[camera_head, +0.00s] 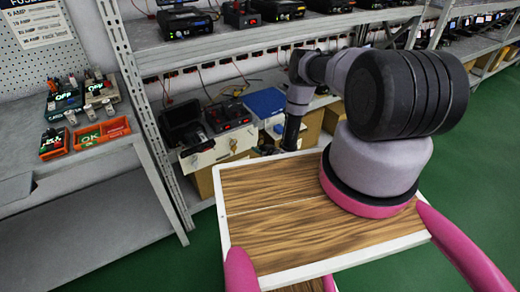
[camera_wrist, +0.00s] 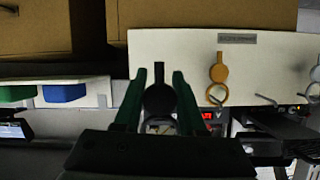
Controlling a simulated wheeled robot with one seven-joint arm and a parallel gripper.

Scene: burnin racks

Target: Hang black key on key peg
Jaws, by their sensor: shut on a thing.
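My gripper (camera_wrist: 160,82) shows in the wrist view with two dark green fingers shut on the black key (camera_wrist: 160,99). The key has a round dark body, a narrow tip and a ring partly hidden near the gripper's palm. Behind it is a white key board (camera_wrist: 285,60) with a small label plate. Thin metal pegs (camera_wrist: 265,99) stick out of the board to the right of the key. I cannot tell whether the key touches the board or a peg. In the head view the white board (camera_head: 215,152) sits low by the rack, and my gripper (camera_head: 291,133) is a dark shape to its right.
A brass-coloured key (camera_wrist: 218,74) hangs by its ring on the board, right of my gripper. Brown boxes (camera_wrist: 210,14) and blue and green bins (camera_wrist: 64,93) are near. A rack upright (camera_head: 150,110) and a grey bench (camera_head: 80,150) stand left in the head view.

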